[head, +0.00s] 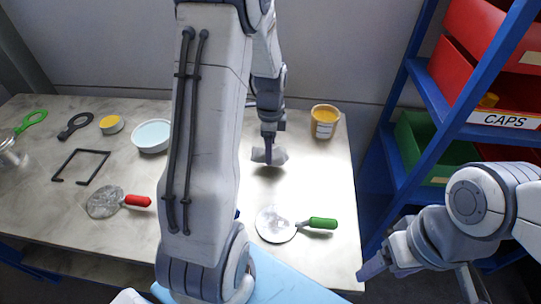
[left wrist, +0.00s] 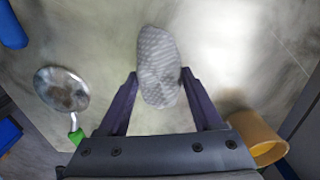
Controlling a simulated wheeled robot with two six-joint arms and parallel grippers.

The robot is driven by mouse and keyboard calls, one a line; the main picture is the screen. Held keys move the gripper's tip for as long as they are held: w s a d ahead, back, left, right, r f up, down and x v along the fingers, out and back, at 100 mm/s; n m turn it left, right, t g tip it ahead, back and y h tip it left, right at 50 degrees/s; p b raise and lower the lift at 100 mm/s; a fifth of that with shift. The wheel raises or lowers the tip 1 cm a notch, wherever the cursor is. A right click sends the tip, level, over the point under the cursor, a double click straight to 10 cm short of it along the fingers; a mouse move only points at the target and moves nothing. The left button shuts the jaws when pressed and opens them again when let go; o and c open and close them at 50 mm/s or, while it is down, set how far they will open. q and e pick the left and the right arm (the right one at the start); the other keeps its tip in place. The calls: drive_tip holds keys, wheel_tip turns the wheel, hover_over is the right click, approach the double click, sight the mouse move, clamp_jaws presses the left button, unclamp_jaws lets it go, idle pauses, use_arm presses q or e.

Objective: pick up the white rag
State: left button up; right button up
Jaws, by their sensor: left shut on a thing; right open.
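The white rag (head: 277,157) is a small crumpled, greyish-white cloth at the back middle of the table. My left gripper (head: 268,147) reaches down to it and is shut on it. In the left wrist view the rag (left wrist: 157,60) sits between the two fingertips, its textured upper part sticking out beyond them. I cannot tell whether it touches the table. My right gripper (head: 420,278) is open and empty at the lower right, off the table's right edge.
An orange jar (head: 324,122) stands right of the rag. A round disc with a green handle (head: 322,223) lies in front of it. A red-handled disc (head: 137,200), a black frame (head: 82,167) and a bowl (head: 152,136) lie left. A blue shelf (head: 459,112) with bins stands right.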

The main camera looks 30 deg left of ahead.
use_arm(q)
drive_tip(key=s+d+r+b, duration=0.1)
drive_tip(key=s+d+r, duration=0.6)
drive_tip(key=d, duration=0.2)
drive_tip(key=shift+d+r, duration=0.2)
drive_tip(key=shift+r, duration=0.1)
